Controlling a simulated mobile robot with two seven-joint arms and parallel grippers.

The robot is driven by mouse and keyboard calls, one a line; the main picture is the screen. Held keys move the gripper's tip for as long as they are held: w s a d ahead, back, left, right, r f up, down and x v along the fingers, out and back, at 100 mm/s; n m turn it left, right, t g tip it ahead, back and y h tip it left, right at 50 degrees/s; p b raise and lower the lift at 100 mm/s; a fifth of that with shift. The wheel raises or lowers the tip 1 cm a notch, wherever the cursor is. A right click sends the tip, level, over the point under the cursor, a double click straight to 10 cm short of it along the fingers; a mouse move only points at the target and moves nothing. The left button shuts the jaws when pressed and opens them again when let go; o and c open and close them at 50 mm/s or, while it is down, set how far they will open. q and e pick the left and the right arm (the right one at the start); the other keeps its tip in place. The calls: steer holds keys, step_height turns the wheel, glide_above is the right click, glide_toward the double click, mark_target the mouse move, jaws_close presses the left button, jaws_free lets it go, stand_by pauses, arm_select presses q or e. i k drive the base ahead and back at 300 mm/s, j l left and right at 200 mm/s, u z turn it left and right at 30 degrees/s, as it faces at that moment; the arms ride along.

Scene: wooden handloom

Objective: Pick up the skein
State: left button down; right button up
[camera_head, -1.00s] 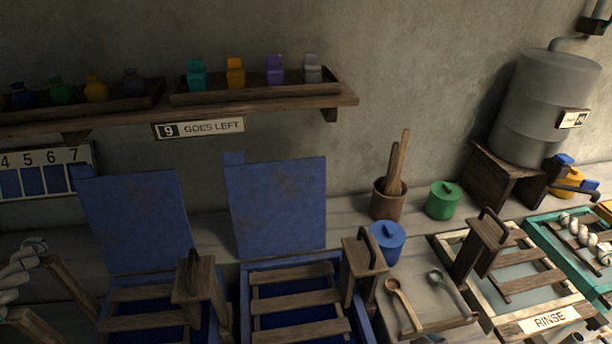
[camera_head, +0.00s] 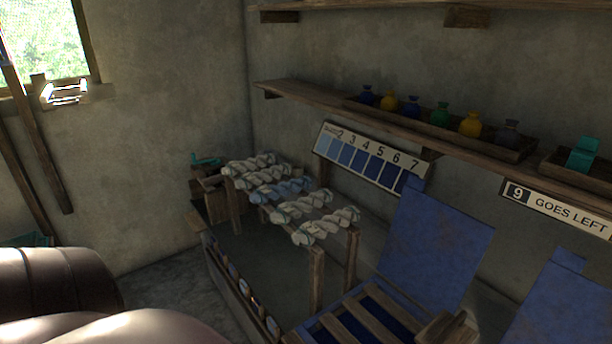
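Several twisted skeins lie side by side across a wooden rack (camera_head: 316,275) left of the blue vats. Most are off-white, such as the nearest skein (camera_head: 326,226) and the farthest skein (camera_head: 250,166). A pale blue skein (camera_head: 280,191) lies among them near the middle. The skeins rest on the rack's rails, and their ends hang slightly over. Neither gripper shows in the head view. Large brown rounded shapes fill the lower left corner; I cannot tell what they are.
A numbered blue shade card (camera_head: 368,160) hangs behind the rack. A blue vat with slats (camera_head: 366,318) and its raised blue lid (camera_head: 436,243) stand to the right. A shelf (camera_head: 400,122) with several small jars runs above. A window (camera_head: 45,45) is at upper left.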

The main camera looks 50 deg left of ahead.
mark_target(261, 195)
steer(key=u, duration=1.7)
steer(key=i+j+z, duration=0.1)
steer(key=j, duration=0.25)
steer(key=i+j+z, duration=0.1)
steer(key=i+j, duration=0.3)
steer(key=j, duration=0.3)
steer(key=i+j+z, duration=0.15)
steer(key=j, duration=0.2)
steer(key=i+j+z, duration=0.1)
steer(key=j, duration=0.3)
steer(key=i+j+z, duration=0.1)
steer(key=j, duration=0.3)
steer(key=i+j, duration=0.15)
steer(key=j, duration=0.25)
steer(key=l+z, duration=0.05)
